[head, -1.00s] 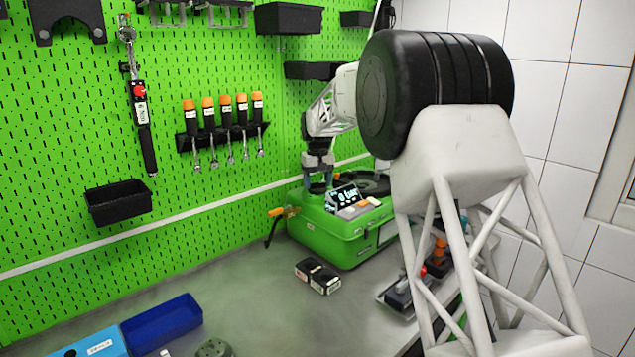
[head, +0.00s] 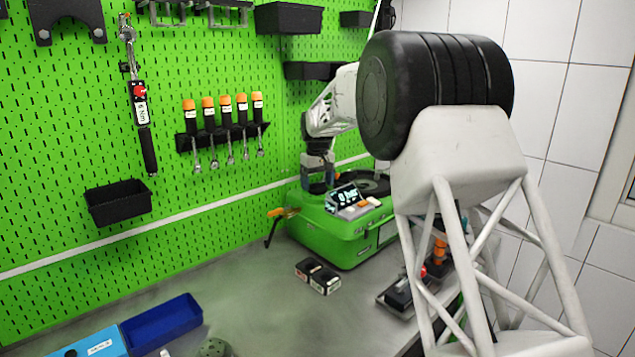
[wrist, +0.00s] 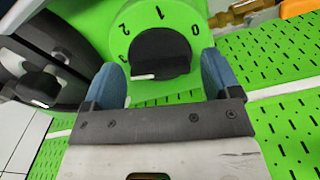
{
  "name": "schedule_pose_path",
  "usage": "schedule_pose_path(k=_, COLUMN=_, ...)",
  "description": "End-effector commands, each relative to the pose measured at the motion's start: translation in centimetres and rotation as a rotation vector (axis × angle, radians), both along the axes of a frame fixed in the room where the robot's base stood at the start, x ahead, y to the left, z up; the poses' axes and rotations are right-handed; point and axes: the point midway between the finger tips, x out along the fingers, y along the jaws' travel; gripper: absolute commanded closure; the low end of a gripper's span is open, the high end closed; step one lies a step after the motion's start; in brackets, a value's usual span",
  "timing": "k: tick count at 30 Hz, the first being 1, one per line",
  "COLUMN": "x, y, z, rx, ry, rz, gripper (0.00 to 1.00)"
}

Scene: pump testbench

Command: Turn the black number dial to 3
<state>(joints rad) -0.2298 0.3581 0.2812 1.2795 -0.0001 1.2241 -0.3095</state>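The 3 is not clearly readable. My gripper (wrist: 160,64) has its two blue fingers apart, one on each side of the dial. I cannot tell whether they touch it. In the head view my gripper (head: 318,183) is low over the back left of the green pump case (head: 345,237), and the dial is hidden there.
A display (head: 343,196) with buttons stands beside my gripper on the case. A brass fitting with an orange handle (head: 284,212) sticks out at the case's left. The green pegboard wall (head: 230,70) is close behind.

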Motion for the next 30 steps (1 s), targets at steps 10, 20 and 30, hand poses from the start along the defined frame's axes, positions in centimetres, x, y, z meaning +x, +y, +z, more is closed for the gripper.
schedule_pose_path(k=10, x=0.0, y=0.0, z=0.1, rx=0.001, ry=-0.001, rz=-0.001, gripper=0.13)
schedule_pose_path(k=20, x=0.1, y=0.0, z=2.6, rx=0.001, ry=-0.003, rz=-0.001, gripper=0.13)
schedule_pose_path(k=30, x=0.1, y=0.0, z=6.7, rx=0.0, ry=-0.002, rz=0.0, gripper=0.13)
